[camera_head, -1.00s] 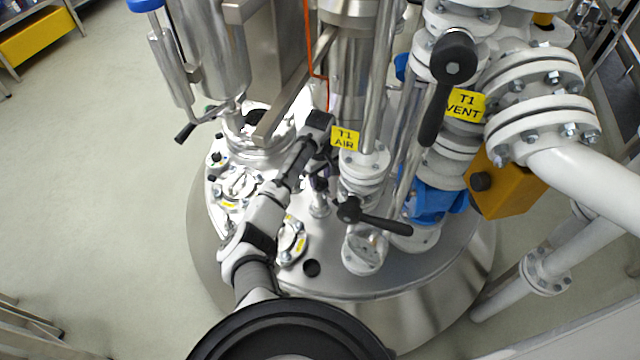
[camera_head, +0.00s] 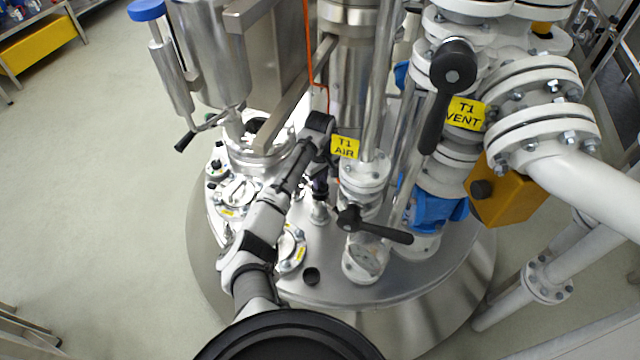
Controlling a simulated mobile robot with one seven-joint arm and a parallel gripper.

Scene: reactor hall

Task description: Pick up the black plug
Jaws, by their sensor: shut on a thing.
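My arm reaches over the round steel vessel lid (camera_head: 345,275) and bends down at its far end. My gripper (camera_head: 320,180) points down beside the T1 AIR pipe, mostly hidden under my own wrist. It is shut on a small dark piece that looks like the black plug (camera_head: 320,189). That piece is right above a slim silver fitting (camera_head: 319,212) standing on the lid. I cannot tell whether the plug still touches the fitting.
The T1 AIR valve (camera_head: 364,220) with its black lever stands close right of my gripper. The T1 VENT piping (camera_head: 535,110) is farther right. A steel cylinder (camera_head: 207,50) stands behind left. A dark round opening or cap (camera_head: 311,276) is at the lid's front.

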